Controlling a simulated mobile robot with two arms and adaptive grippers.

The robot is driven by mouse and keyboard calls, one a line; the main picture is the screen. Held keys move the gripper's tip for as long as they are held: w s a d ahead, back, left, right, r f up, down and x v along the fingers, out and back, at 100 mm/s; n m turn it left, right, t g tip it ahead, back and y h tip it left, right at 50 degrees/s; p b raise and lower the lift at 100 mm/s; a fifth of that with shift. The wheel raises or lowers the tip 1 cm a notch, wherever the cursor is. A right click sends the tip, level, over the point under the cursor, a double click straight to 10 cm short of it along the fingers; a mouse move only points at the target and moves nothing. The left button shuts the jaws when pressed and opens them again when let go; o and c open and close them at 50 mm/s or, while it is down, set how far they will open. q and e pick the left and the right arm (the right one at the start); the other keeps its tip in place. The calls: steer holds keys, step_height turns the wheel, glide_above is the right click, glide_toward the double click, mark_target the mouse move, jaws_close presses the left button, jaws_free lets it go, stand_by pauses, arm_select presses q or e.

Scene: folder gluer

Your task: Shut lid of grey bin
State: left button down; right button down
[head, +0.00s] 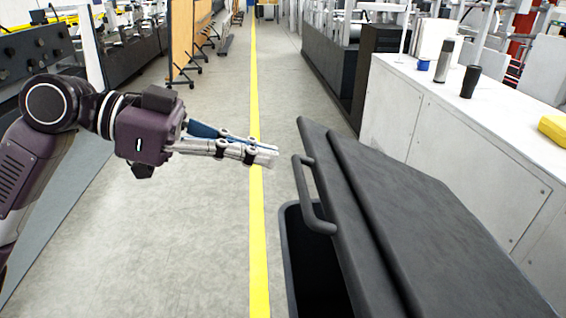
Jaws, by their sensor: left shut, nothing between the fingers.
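The grey bin (289,262) stands at the lower right, its dark inside showing on the left below the lid. Its dark grey lid (420,225) is tilted, raised above the rim on the left side, so the bin is partly open. A bar handle (314,197) runs along the lid's left edge. My left gripper (272,156) is shut and empty, its fingers pointing right. In the picture its tips are just left of the lid's upper left corner and appear apart from it. My right gripper is not in view.
A white cabinet (470,160) stands right behind the bin, with a grey bottle (444,60), a dark cup (469,81) and a yellow item (553,129) on top. A yellow line (257,230) runs along the clear floor. Machines line the left side.

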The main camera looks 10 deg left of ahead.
arm_select(q)
steer(key=p, duration=0.4)
glide_above(301, 197)
steer(key=d, duration=0.2)
step_height(301, 197, down, 2)
steer(key=f, duration=0.1)
steer(key=a+f, duration=0.1)
steer(key=f+p, duration=0.1)
steer(key=shift+w+a+f, duration=0.1)
steer(key=shift+a+f, duration=0.25)
steer(key=shift+a, duration=0.05)
steer(key=shift+a+f, duration=0.15)
steer(key=shift+f, duration=0.2)
